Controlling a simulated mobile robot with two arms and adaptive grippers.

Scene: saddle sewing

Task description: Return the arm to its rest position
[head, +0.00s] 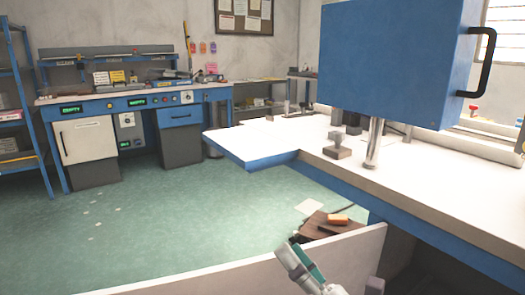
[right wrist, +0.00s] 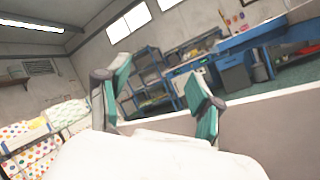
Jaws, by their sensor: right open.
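My right gripper (head: 308,264) shows at the bottom of the head view, right of the middle, in front of a pale low panel (head: 352,256). In the right wrist view its two grey and green fingers (right wrist: 158,98) stand well apart with nothing between them. My left gripper is in neither view.
A white worktable (head: 445,185) with a blue machine head (head: 395,62) on a metal post fills the right. A small block tool (head: 338,151) stands on it. A blue workbench (head: 135,98) lines the back wall. Green floor (head: 170,220) is open at left. Patterned fabrics (right wrist: 28,155) show in the wrist view.

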